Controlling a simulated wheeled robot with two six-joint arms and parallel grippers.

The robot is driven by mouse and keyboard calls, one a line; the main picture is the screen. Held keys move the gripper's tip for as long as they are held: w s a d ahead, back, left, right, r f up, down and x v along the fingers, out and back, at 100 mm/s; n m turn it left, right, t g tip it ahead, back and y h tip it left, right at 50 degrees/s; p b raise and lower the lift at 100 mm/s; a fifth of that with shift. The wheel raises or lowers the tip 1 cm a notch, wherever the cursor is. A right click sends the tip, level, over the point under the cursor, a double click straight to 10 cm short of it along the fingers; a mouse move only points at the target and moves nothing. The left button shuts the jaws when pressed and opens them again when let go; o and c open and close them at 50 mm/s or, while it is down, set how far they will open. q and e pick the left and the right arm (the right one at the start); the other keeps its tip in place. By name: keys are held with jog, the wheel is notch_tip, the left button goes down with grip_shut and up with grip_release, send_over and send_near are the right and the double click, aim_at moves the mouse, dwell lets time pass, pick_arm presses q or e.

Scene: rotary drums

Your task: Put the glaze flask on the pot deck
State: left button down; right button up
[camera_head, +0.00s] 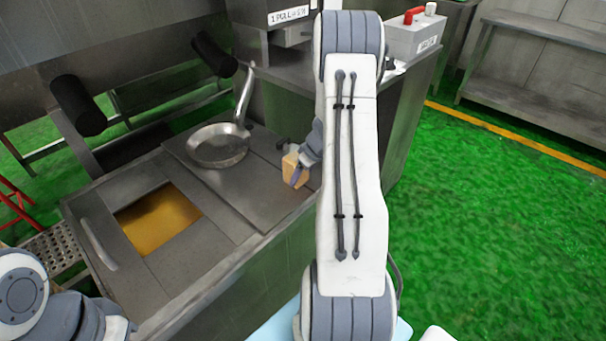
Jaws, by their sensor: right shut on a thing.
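My right gripper (301,176) is shut on a small tan-orange flask (289,165) with a dark top. My right arm crosses the middle of the picture and hides part of the gripper. The flask is over the right part of a flat grey metal deck (255,184), which I take for the pot deck. I cannot tell whether the flask touches the deck. My left arm shows at the lower left, but its gripper is out of view.
A metal pan (217,147) with a raised handle stands on the deck, left of the flask. A golden-filled opening (158,218) lies in the counter further left. Dark cylinders (78,105) jut out above. A grey box with a red handle (414,36) stands at the back right.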

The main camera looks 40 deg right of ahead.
jog(key=o, duration=1.3)
jog(key=shift+f, duration=0.1)
jog(key=shift+r+p, duration=0.3)
jog(key=shift+p, duration=0.1)
jog(key=v, duration=1.2)
jog(key=a+r+n+g+y, duration=0.1)
jog(key=a+r+n, duration=0.15)
jog(key=a, duration=1.25)
jog(key=a+r+n+g+y, duration=0.1)
jog(key=a+r+g, duration=0.15)
jog(key=a, duration=1.15)
jog(key=s+a+r+n, duration=0.1)
jog(key=s+a, duration=0.6)
jog(key=s, duration=0.2)
jog(key=s+a+r+n+g+h, duration=0.1)
jog(key=s+a+n, duration=0.1)
jog(key=s+a, duration=0.4)
jog(key=s, duration=0.4)
jog(key=shift+s+a+p, duration=0.2)
jog(key=shift+a+p, duration=0.1)
jog(key=shift+a, duration=0.05)
